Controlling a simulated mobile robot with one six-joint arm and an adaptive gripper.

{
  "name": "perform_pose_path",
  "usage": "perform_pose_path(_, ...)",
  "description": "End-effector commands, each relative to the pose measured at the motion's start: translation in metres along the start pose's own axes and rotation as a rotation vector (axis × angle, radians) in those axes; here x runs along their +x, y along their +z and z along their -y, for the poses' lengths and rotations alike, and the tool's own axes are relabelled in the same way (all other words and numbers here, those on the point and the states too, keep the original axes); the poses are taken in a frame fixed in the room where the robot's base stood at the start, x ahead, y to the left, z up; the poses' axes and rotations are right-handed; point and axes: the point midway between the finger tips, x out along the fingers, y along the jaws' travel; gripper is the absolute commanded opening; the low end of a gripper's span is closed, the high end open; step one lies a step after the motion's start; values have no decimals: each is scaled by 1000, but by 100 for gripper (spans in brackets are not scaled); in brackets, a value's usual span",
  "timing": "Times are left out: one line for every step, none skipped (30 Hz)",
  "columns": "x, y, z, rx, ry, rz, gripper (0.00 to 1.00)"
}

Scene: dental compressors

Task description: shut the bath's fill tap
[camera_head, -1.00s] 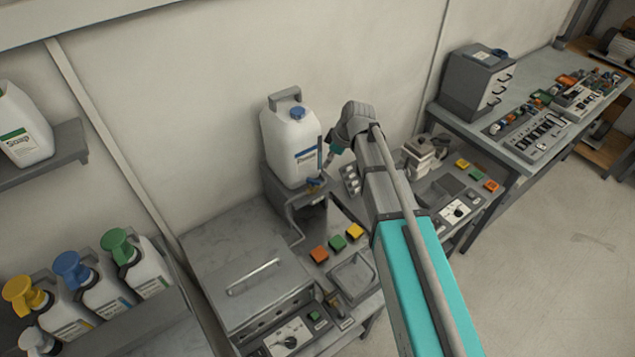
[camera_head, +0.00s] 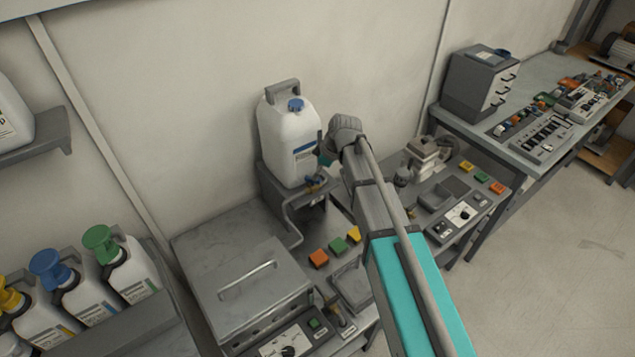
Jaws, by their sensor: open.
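A white canister (camera_head: 287,140) with a blue cap and a blue label stands on a grey stand at the wall. My gripper (camera_head: 323,157) is beside the canister's right side, above the tap. It is open and mostly hidden behind my wrist; no held object shows.
Orange, green and yellow buttons (camera_head: 338,245) and a small tray (camera_head: 352,284) lie right of the bath. Coloured pump bottles (camera_head: 85,285) stand at left. A bench with a grey drawer cabinet (camera_head: 478,83) is at right. The floor at right is clear.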

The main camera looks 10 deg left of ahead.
Motion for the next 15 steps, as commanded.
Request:
perform_pose_path(8,1,0,0,0,0,54)
perform_pose_path(11,1,0,0,0,0,54)
perform_pose_path(14,1,0,0,0,0,54)
perform_pose_path(16,1,0,0,0,0,54)
perform_pose_path(18,1,0,0,0,0,54)
perform_pose_path(21,1,0,0,0,0,54)
perform_pose_path(23,1,0,0,0,0,54)
perform_pose_path(25,1,0,0,0,0,54)
perform_pose_path(27,1,0,0,0,0,54)
perform_pose_path(28,1,0,0,0,0,54)
perform_pose_path(29,1,0,-1,0,0,54)
perform_pose_path(30,0,0,-1,0,0,54)
perform_pose_path(31,0,0,-1,0,0,54)
perform_pose_path(32,0,0,-1,0,0,54)
perform_pose_path(32,0,0,-1,0,0,54)
